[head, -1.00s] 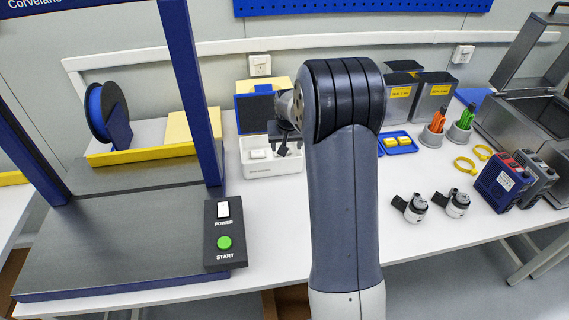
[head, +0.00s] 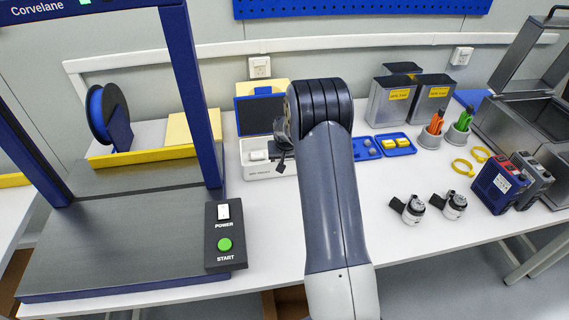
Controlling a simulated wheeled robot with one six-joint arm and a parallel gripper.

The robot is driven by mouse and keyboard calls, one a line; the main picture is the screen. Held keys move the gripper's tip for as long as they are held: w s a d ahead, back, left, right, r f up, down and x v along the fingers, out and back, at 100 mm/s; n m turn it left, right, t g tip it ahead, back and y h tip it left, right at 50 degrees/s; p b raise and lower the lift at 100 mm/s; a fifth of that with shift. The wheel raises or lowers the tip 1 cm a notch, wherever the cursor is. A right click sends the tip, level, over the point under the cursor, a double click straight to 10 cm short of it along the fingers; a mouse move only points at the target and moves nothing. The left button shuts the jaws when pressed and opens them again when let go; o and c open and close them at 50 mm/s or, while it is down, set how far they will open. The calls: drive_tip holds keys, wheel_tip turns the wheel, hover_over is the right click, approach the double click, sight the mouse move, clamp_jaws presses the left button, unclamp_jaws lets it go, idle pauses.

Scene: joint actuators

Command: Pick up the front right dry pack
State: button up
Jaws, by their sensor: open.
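A small white open box (head: 262,173) with faint lettering on its front stands at the back of the bench, left of my arm. A pale dry pack (head: 257,155) shows in its left part. My dark gripper (head: 282,164) is over the right part of the box and is open. It covers that part, so the front right dry pack cannot be made out. I cannot tell whether the fingers touch anything. My arm hides the area just right of the box.
A blue tray (head: 411,150) with yellow blocks and metal bins (head: 388,104) stand right of my arm. Two actuators (head: 408,208) lie on the bench front. A dark blue frame (head: 188,85) with a power panel (head: 224,215) stands on the left.

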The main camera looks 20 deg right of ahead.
drive_tip(key=shift+w+f, duration=0.1)
drive_tip(key=shift+f, duration=0.1)
drive_tip(key=shift+c, duration=0.4)
drive_tip(key=c, duration=0.5)
drive_tip(key=shift+c, duration=0.2)
